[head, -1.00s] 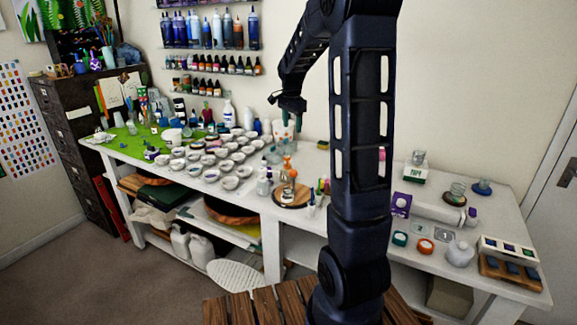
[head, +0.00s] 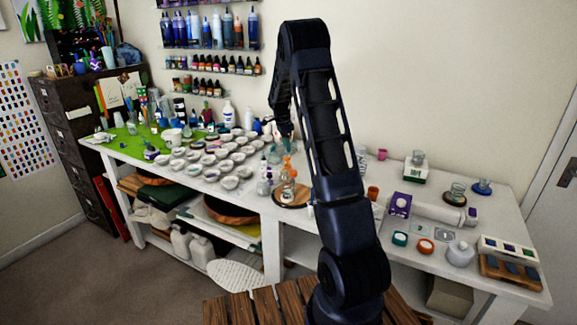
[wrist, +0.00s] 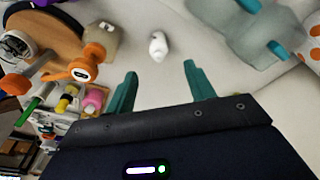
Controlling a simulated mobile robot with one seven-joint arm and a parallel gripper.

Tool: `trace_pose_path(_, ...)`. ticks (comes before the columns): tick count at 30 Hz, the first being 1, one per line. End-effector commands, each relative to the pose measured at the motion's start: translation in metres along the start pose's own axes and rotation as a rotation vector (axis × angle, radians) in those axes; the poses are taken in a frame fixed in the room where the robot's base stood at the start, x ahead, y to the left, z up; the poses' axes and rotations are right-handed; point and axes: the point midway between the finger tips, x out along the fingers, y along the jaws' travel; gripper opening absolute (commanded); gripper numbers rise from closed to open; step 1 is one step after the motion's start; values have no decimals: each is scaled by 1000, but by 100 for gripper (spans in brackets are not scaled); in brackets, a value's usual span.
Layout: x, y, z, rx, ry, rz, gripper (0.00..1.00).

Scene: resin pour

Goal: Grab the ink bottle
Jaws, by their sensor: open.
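A small white bottle-like object (wrist: 158,46) stands on the white tabletop in the wrist view, just beyond and between my fingertips. No label shows, so I cannot tell for sure that it is the ink bottle. My gripper (wrist: 160,82) is open with two teal fingers apart and nothing between them. In the head view my gripper (head: 282,131) is low over the middle of the bench, near the back wall. I cannot pick out the small white object in the head view.
An orange pump bottle (wrist: 88,62) on a round wooden board (wrist: 45,28) stands left of my fingers. A translucent grey container (wrist: 245,35) with teal sticks is at right, beside an orange-dotted cup (wrist: 313,35). Many small white cups (head: 212,173) cover the bench's left.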

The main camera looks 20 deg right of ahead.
Motion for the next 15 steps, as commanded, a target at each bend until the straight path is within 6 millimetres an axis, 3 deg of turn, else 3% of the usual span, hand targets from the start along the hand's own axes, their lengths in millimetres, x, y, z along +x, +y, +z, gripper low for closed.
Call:
trace_pose_path(9, 42, 1, -1, -1, 0, 2, 54)
trace_pose_path(15, 54, 1, 0, -2, 0, 2, 54)
